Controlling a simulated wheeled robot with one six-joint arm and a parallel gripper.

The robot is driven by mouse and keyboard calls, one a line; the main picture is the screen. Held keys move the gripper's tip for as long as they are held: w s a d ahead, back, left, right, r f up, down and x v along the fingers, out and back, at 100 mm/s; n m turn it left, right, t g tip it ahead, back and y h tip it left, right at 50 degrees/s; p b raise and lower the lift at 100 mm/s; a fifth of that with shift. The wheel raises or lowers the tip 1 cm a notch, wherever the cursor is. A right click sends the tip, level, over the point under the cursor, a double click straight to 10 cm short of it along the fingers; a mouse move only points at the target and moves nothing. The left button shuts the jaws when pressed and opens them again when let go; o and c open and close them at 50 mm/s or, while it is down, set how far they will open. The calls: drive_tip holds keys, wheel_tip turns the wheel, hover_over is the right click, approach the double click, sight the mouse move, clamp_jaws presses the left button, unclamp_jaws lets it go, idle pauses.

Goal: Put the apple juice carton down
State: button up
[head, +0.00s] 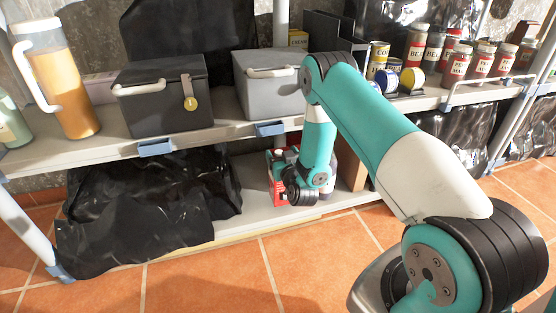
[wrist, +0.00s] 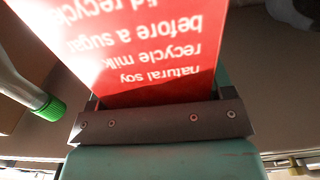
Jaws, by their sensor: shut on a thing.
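A red carton (wrist: 165,60) with white printed text fills the upper middle of the wrist view. The text appears upside down. My gripper (wrist: 160,122) is shut on it, with the dark jaw bar across the carton's near end. In the head view the red carton (head: 277,188) shows partly at the lower shelf (head: 255,205), left of my arm's end. My arm hides much of the carton and the gripper there. I cannot tell whether the carton's base touches the shelf.
Black plastic sheeting (head: 150,205) covers the lower shelf's left side. A brown box (head: 352,168) stands right of my arm's end. The upper shelf holds a dark box (head: 160,98) and a grey box (head: 265,90).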

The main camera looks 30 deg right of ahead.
drive_tip(key=shift+w+d, duration=0.1)
drive_tip(key=shift+w, duration=0.45)
drive_tip(key=f+b, duration=0.3)
drive_tip(key=shift+d+f, duration=0.15)
drive_tip(key=shift+d, duration=0.05)
drive_tip(key=shift+f, duration=0.15)
drive_tip(key=o, duration=1.9)
drive_tip(key=shift+s, duration=0.1)
drive_tip(key=shift+c, duration=0.2)
